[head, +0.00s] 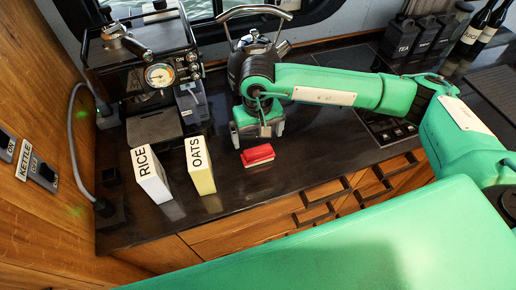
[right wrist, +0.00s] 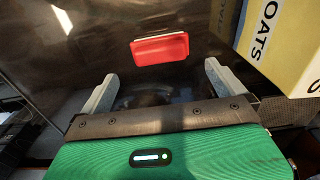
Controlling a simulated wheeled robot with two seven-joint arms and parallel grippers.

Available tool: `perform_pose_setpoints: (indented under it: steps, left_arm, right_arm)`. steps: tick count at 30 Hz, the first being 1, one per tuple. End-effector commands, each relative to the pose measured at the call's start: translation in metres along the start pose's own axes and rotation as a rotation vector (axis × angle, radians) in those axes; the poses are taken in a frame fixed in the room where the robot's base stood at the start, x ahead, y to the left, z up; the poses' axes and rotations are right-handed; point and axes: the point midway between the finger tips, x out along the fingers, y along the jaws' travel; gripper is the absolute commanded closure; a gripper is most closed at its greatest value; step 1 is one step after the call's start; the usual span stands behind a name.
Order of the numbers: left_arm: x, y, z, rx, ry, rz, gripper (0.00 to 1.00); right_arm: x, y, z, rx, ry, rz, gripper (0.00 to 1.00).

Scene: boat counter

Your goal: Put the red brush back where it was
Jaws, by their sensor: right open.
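The red brush (head: 257,155) lies on the dark counter, to the right of the oats box in the head view. It has a red top over a pale lower edge. In the right wrist view the brush (right wrist: 160,49) lies ahead of the fingertips, apart from them. My right gripper (right wrist: 161,82) is open and empty, its two grey fingers spread. In the head view the right gripper (head: 258,135) is just behind the brush, its fingers mostly hidden by its own body. My left gripper is not in view.
The oats box (head: 201,167) and the rice box (head: 150,175) stand left of the brush. A coffee machine (head: 150,75) stands behind them. A kettle (head: 253,45) is behind my right gripper. Tea canisters (head: 402,38) and bottles stand at the back right. The counter's front edge is near the brush.

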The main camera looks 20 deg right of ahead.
Motion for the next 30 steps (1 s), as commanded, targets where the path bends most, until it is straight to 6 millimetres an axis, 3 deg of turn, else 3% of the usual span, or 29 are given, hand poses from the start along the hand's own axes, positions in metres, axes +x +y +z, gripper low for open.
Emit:
perform_pose_setpoints:
  steps: [3,9,30]
  left_arm:
    - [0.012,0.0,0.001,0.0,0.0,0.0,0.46]
    - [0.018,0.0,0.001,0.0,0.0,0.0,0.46]
    - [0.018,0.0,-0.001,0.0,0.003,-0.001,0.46]
  right_arm:
    - [-0.018,0.0,-0.001,-0.002,0.005,0.0,0.0]
    - [-0.038,0.0,-0.001,0.0,0.002,0.0,0.0]
    - [-0.041,0.0,0.0,0.0,0.0,0.0,0.0]
